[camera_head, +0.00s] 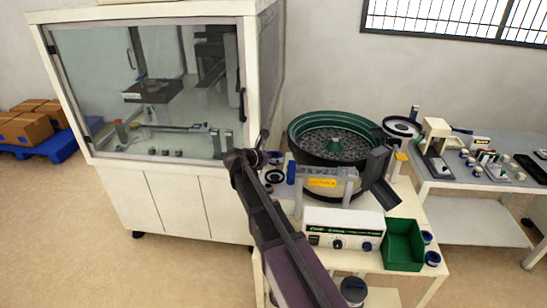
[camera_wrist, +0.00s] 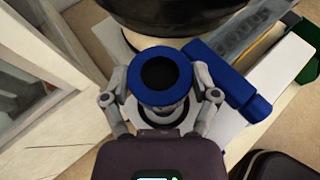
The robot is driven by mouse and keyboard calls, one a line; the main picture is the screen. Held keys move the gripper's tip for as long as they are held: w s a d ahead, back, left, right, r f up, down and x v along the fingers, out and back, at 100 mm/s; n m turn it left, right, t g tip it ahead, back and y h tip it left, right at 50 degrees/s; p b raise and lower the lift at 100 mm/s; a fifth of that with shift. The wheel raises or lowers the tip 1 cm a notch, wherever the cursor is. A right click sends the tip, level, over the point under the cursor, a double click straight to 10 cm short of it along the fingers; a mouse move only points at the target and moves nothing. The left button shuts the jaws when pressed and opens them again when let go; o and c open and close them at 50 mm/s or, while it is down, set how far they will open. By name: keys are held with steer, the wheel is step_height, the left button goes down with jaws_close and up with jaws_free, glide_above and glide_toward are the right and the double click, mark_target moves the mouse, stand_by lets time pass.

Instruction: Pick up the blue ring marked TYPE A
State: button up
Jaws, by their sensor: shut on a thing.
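A blue ring (camera_wrist: 136,84) with a dark hollow centre sits between the two fingers of my gripper (camera_wrist: 161,97) in the wrist view. The fingers press on it from both sides. No TYPE A marking can be read on it. A white and dark round piece (camera_wrist: 160,115) shows just below it, partly hidden by the ring. In the head view my gripper (camera_head: 262,160) is at the left end of the feeder table, and my arm hides much of that spot. I cannot tell the ring's height above the table.
A white control box (camera_head: 325,230) and green bin (camera_head: 403,245) are at the front. A glazed cabinet (camera_head: 190,195) stands close on the left.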

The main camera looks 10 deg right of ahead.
steer(key=shift+r+p, duration=0.9)
steer(key=shift+r, duration=0.35)
